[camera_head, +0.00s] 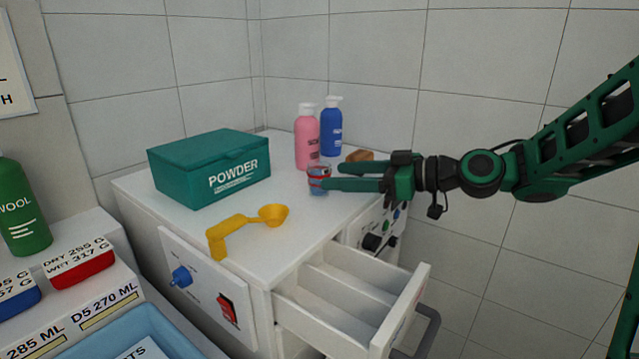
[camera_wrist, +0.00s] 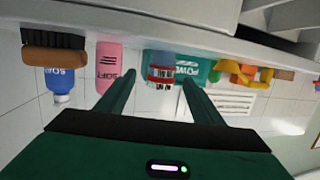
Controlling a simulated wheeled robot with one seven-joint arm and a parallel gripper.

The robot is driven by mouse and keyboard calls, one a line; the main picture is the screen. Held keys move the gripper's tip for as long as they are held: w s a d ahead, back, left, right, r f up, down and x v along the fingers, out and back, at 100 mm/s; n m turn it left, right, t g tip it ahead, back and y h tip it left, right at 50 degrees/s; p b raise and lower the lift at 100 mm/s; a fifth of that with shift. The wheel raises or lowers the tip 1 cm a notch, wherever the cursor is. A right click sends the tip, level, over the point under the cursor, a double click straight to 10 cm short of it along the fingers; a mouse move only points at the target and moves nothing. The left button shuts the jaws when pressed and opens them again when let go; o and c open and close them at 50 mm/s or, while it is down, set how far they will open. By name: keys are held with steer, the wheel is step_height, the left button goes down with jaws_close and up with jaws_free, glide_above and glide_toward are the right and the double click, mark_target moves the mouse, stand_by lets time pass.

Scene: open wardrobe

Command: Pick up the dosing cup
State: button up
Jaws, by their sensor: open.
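The dosing cup (camera_head: 318,173) is a small clear bluish cup with a red band, standing on the white cabinet top. My gripper (camera_head: 331,178) reaches in from the right at the cup's height. Its two green fingers are apart. In the head view the nearer fingertip overlaps the cup's lower part. In the wrist view, which looks upside down, the cup (camera_wrist: 161,76) shows between the two fingertips (camera_wrist: 158,79), with a gap to each side. I cannot tell how deep it sits between them. Nothing is held.
A green powder box (camera_head: 185,185) stands left and a yellow scoop (camera_head: 247,226) lies in front. A pink bottle (camera_head: 306,140), a blue bottle (camera_head: 331,130) and a brown brush (camera_head: 360,155) stand close behind my gripper. An open drawer (camera_head: 345,290) juts out below.

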mark_target(304, 191)
steer(key=x, duration=1)
steer(key=shift+s+f, duration=0.1)
steer(key=shift+f, duration=0.05)
steer(key=c, duration=1.2)
